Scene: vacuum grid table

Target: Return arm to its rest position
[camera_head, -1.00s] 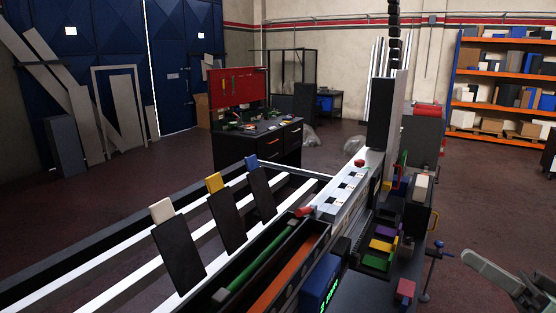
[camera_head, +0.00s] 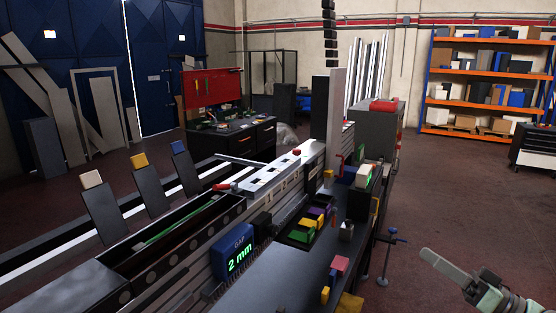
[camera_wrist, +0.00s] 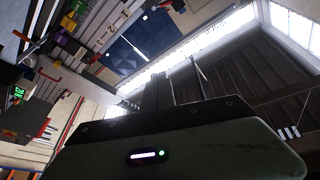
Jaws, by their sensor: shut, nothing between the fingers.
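My gripper (camera_head: 432,257) shows as a pale grey-green shape at the lower right of the head view, over the floor and clear of the table. In the wrist view its two dark fingers (camera_wrist: 172,90) stand side by side with nothing held between them. The wrist view looks up past them towards the roof, with the bench tilted at the upper left. The vacuum grid table (camera_head: 40,262) lies at the lower left of the head view. My gripper touches nothing that I can see.
A blue display (camera_head: 234,252) reads "2 mm". Coloured bins (camera_head: 310,224) and a red block (camera_head: 340,264) sit on the bench. A clamp stand (camera_head: 385,258) is left of my gripper. An orange shelf (camera_head: 485,72) stands far back. Open floor lies between.

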